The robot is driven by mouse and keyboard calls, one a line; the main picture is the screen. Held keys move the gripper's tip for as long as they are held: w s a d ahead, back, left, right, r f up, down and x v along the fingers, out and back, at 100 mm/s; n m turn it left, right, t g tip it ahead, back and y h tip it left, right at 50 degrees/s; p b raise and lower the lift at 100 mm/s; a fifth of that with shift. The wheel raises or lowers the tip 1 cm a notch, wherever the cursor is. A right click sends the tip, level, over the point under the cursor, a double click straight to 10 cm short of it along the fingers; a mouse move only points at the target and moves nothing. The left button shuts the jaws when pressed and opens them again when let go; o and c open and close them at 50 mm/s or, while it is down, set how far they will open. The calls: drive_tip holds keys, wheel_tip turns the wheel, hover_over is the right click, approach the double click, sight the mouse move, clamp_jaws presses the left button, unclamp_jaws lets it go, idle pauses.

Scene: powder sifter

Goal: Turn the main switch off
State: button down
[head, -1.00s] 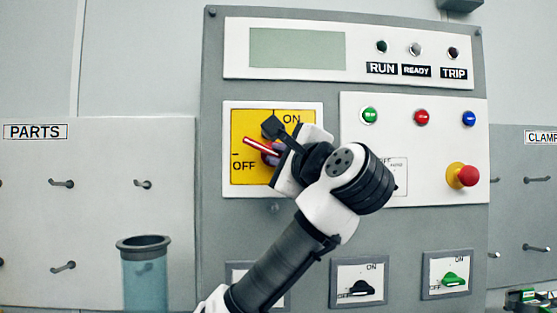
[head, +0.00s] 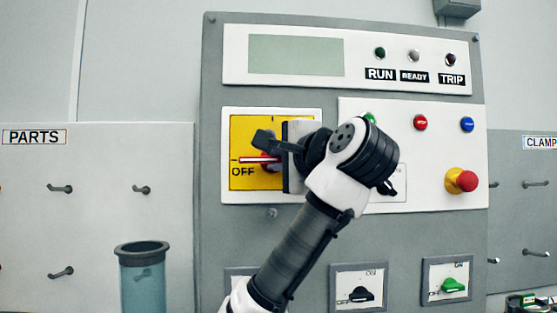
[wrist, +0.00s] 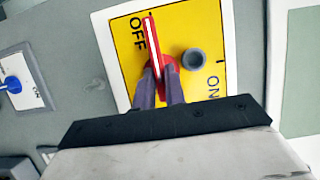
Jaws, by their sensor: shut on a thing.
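The main switch is a red rotary handle (head: 258,159) with a white stripe on a yellow plate (head: 242,128) marked ON and OFF. In the head view the handle lies about level, pointing left at the mark just above OFF. In the wrist view the handle (wrist: 152,45) points beside the word OFF, away from ON. My gripper (wrist: 160,80) is shut on the handle's hub end, one finger on each side. In the head view my gripper (head: 270,150) and wrist cover the right part of the plate and the word ON.
The grey panel also carries a red mushroom button (head: 467,181) at right, a red push button (head: 420,122), a blue one (head: 467,124), and black (head: 361,294) and green (head: 453,285) small switches below. A clear blue cylinder (head: 143,280) stands at lower left.

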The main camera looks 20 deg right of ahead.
drive_tip(key=c, duration=1.5)
unclamp_jaws()
drive_tip(key=shift+o, duration=0.2)
drive_tip(key=s+d+b, duration=0.1)
drive_tip(key=s+b, duration=1.1)
drive_tip(key=s, duration=0.1)
drive_tip(key=shift+s+d, duration=0.2)
drive_tip(key=shift+s, duration=0.2)
